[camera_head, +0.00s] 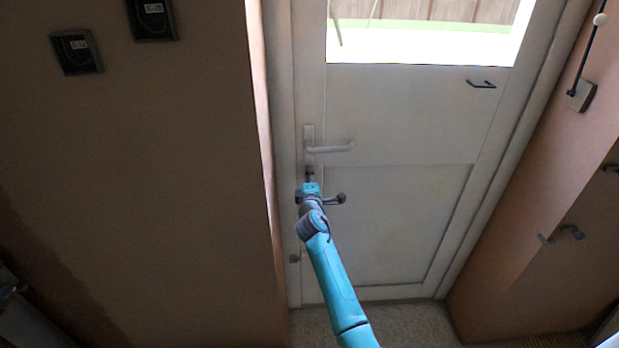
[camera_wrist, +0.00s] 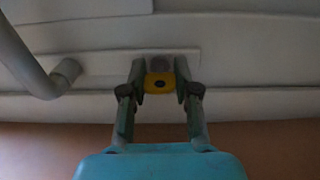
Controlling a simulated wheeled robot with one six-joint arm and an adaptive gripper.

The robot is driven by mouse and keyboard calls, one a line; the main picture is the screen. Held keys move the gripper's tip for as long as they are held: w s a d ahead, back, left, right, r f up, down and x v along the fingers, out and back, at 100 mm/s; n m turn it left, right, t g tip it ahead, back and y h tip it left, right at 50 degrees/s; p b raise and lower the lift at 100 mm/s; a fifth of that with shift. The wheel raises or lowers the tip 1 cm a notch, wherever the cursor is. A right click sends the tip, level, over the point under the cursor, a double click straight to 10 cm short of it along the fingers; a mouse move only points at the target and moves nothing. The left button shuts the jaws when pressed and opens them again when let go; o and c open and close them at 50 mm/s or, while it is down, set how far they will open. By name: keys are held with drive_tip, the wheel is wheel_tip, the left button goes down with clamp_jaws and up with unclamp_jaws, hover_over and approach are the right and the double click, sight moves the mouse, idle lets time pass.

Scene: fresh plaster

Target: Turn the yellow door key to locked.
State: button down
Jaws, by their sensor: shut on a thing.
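The yellow door key (camera_wrist: 159,83) shows in the wrist view, at the lock plate (camera_wrist: 100,62) of the white door. My gripper (camera_wrist: 160,86) is shut on the key's yellow head, one finger on each side. In the head view my gripper (camera_head: 310,178) is at the door's left edge, just below the door handle (camera_head: 330,148). The key itself is hidden there by my arm. The handle also shows in the wrist view (camera_wrist: 25,65), to the left of the key. I cannot tell from these frames which way the lock is turned.
The white door (camera_head: 415,120) has a window at the top and a small dark pull (camera_head: 481,85) on its right. Two dark wall plates (camera_head: 76,51) are on the brown wall at left. Hooks (camera_head: 573,233) stick out of the right wall. Some floor (camera_head: 405,325) is bare below the door.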

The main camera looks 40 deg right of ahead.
drive_tip(key=c, duration=0.8)
unclamp_jaws()
drive_tip(key=shift+c, duration=0.2)
drive_tip(key=v, duration=1.2)
